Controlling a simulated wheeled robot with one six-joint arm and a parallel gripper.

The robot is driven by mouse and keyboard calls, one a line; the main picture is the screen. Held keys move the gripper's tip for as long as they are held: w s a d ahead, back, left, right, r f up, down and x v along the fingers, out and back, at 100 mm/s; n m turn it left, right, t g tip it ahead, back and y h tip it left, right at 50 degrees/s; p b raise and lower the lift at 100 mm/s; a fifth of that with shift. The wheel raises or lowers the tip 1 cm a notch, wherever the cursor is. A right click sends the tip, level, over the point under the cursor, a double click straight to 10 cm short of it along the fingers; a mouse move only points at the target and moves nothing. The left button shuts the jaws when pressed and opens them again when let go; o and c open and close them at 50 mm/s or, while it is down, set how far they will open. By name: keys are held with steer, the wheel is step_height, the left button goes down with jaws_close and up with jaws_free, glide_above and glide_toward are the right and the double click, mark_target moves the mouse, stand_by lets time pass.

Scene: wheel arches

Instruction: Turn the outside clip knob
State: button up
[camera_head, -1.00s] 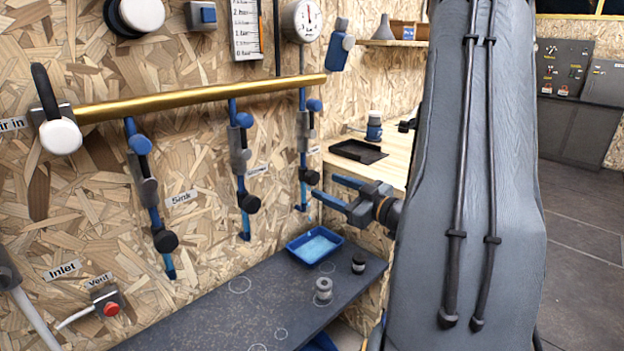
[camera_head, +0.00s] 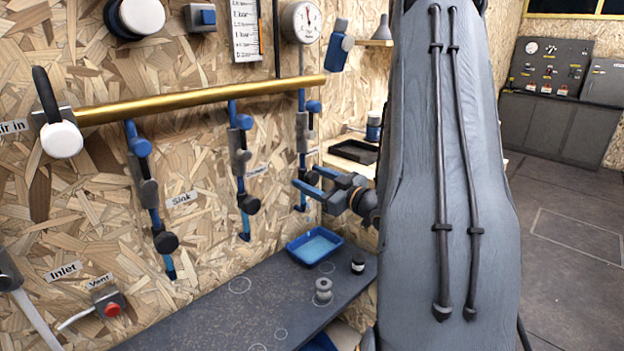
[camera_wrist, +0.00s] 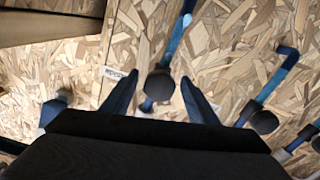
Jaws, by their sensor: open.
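Three blue drop pipes with clips and dark round knobs hang under the brass pipe (camera_head: 200,95). My gripper (camera_head: 301,175) is open at the rightmost pipe, its two blue fingers reaching left toward that pipe's dark knob (camera_head: 312,178). In the wrist view, a dark knob (camera_wrist: 158,86) shows in the gap between the fingertips of my gripper (camera_wrist: 160,78). Whether they touch it I cannot tell. I cannot read an "outside" label; the label by this pipe is too small.
A dark bench (camera_head: 215,308) below holds a blue tray (camera_head: 314,246), a grey spool-like part (camera_head: 323,291) and a small black jar (camera_head: 358,264). A black tray (camera_head: 355,151) lies on the wooden table behind my gripper. Open floor (camera_head: 570,240) lies to the right.

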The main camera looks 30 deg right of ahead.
steer(key=c, duration=1)
steer(key=shift+c, duration=0.2)
steer(key=shift+m+p, duration=0.3)
steer(key=shift+p, duration=0.05)
steer(key=shift+r+m+p, duration=0.1)
steer(key=shift+m+p, duration=0.7)
steer(key=shift+p, duration=0.05)
steer(key=shift+m+p, duration=1.5)
steer(key=shift+m, duration=0.3)
steer(key=o, duration=1)
steer(key=shift+o, duration=0.2)
